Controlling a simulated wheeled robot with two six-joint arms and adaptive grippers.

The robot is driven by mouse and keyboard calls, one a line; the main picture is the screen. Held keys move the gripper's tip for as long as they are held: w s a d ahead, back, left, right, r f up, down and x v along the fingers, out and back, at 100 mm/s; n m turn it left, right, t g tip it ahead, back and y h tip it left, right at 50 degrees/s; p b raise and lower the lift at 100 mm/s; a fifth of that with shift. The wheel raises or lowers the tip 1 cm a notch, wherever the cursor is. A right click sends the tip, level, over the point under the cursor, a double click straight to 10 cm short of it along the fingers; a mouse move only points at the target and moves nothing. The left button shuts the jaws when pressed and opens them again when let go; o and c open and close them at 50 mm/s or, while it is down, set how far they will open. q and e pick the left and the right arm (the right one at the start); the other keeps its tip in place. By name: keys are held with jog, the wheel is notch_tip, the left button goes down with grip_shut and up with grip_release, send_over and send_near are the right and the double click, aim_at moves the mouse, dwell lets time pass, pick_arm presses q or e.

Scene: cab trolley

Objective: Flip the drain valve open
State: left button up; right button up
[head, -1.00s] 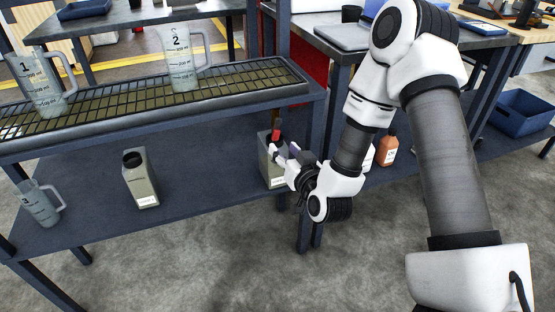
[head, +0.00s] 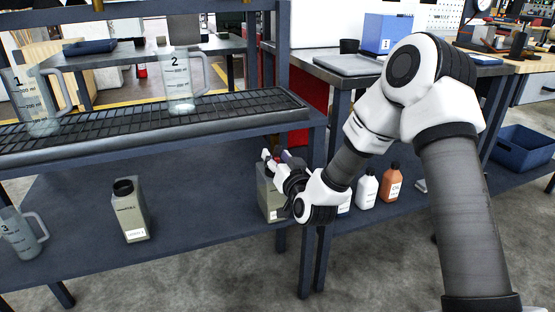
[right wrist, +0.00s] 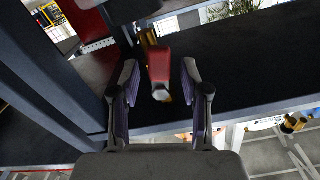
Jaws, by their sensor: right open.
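The drain valve's red lever (right wrist: 159,66) shows in the right wrist view, with a brass-coloured part (right wrist: 149,38) behind it. My right gripper (right wrist: 163,98) is open, one finger on each side of the lever's near end. I see gaps between the lever and both fingers, and cannot tell whether anything touches. In the head view my right gripper (head: 272,158) is at the lower shelf's right end, above a grey canister, and largely hides the valve. My left gripper is not in view.
The grey canister (head: 267,200) stands below my right gripper beside a table leg. Another open canister (head: 130,212) and jug 3 (head: 20,234) stand on the lower shelf. Jugs 1 (head: 38,103) and 2 (head: 181,80) stand on the grate above. Bottles (head: 391,182) stand to the right.

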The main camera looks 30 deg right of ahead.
grip_shut()
jog(key=shift+r+p, duration=0.15)
jog(key=shift+p, duration=0.25)
jog(key=shift+d+n+p, duration=0.25)
jog(key=shift+n+p, duration=0.85)
jog(key=shift+n, duration=0.4)
jog(key=shift+f, duration=0.2)
grip_release()
